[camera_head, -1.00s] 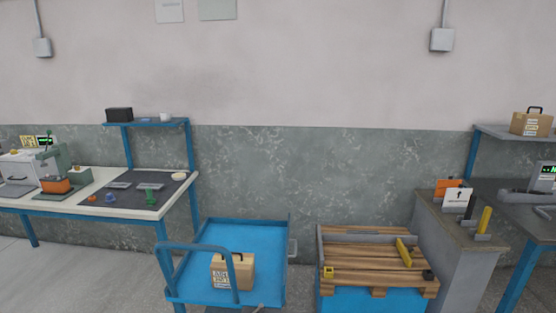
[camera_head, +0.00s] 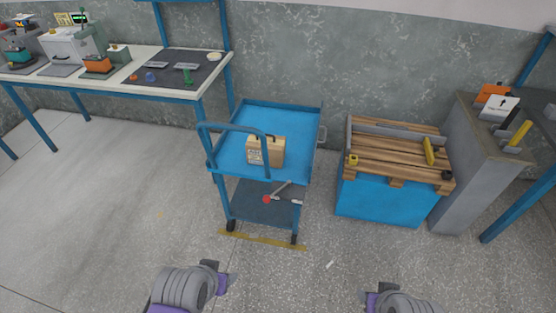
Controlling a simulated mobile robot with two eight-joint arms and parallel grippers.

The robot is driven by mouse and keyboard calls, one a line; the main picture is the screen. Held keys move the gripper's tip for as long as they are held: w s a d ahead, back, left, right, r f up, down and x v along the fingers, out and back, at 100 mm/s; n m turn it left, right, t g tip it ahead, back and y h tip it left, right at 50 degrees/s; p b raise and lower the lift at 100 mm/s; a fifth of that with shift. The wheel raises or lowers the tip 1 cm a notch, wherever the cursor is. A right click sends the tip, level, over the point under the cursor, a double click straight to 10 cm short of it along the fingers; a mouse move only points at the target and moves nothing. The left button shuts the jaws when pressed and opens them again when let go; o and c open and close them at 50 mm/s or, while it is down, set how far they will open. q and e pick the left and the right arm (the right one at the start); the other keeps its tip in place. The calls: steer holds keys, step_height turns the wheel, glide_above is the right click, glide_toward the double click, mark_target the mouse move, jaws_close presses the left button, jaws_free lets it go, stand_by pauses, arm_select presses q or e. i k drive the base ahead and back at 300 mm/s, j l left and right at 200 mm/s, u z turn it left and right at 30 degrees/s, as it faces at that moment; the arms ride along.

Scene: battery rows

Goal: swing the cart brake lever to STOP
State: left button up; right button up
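The blue cart (camera_head: 300,133) stands in the middle of the view, with a looped push handle at its left front. A lever with a red knob (camera_head: 267,199) shows low on the cart's front, over the dark lower shelf. Its grey arm runs up and right from the knob, and a pale plate (camera_head: 289,200) sits beside it. Any STOP marking is too small to read. Parts of my two arms show at the bottom edge, well short of the cart.
A cardboard box (camera_head: 265,150) with a label sits on the cart's top tray. A wood-topped blue crate (camera_head: 380,195) stands to the right, beside a grey pedestal (camera_head: 470,170). A workbench (camera_head: 150,75) is at left. The floor before the cart is clear; a yellow strip (camera_head: 263,239) marks it.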

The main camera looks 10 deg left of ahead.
mark_target(266, 198)
steer(key=i+j, duration=0.25)
steer(key=i, duration=0.25)
steer(key=i+j+z, duration=0.1)
steer(key=i, duration=0.4)
steer(key=j, duration=0.1)
